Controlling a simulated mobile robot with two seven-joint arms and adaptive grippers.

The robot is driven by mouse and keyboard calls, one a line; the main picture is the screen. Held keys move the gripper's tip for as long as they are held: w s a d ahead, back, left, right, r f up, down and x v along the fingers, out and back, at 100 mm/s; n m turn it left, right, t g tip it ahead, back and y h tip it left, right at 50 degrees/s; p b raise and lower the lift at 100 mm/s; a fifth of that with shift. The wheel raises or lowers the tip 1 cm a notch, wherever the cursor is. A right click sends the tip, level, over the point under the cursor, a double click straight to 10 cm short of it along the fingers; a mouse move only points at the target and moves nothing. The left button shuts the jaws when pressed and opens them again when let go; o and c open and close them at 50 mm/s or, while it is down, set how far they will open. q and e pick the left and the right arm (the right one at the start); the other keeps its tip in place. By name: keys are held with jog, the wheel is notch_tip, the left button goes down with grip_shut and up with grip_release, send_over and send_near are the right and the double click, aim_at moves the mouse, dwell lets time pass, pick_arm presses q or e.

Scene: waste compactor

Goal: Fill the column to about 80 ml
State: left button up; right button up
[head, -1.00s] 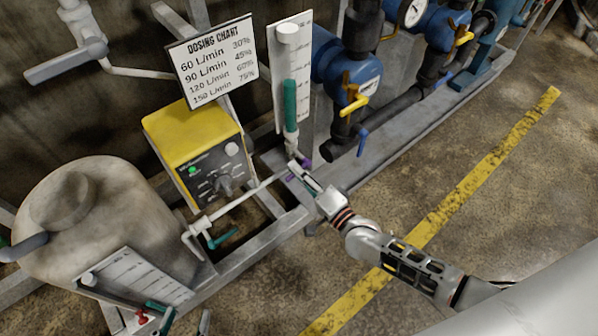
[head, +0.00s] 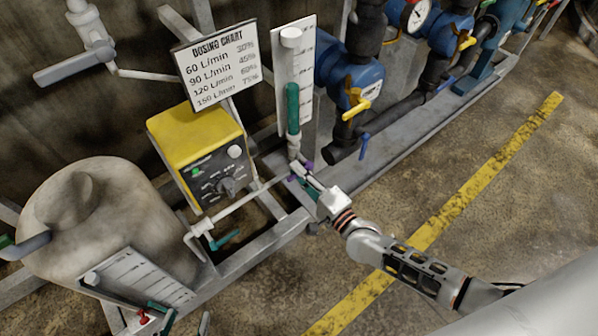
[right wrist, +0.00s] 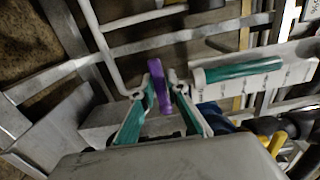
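The column (head: 293,105) is an upright clear tube on a white scale board, with green liquid over roughly its lower half; the scale figures are too small to read. It also shows lying sideways in the right wrist view (right wrist: 240,70). A purple valve handle (right wrist: 162,88) sits below the column, partly hidden in the head view by my right gripper (head: 299,172). In the right wrist view my right gripper's fingers (right wrist: 163,92) are apart, on either side of the handle; firm contact is not visible. My left gripper (head: 187,323) is partly in view at the bottom edge, its fingers apart.
A yellow dosing pump (head: 197,150) with a lit green light stands left of the column, below a dosing chart (head: 215,65). A beige tank (head: 100,215) and a second scale board (head: 140,278) are at lower left. Blue meters and pipes (head: 352,85) stand at right.

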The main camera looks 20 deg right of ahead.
jog(key=shift+o, duration=0.7)
jog(key=shift+s+d, duration=0.1)
jog(key=v, duration=1.1)
jog(key=shift+s, duration=0.4)
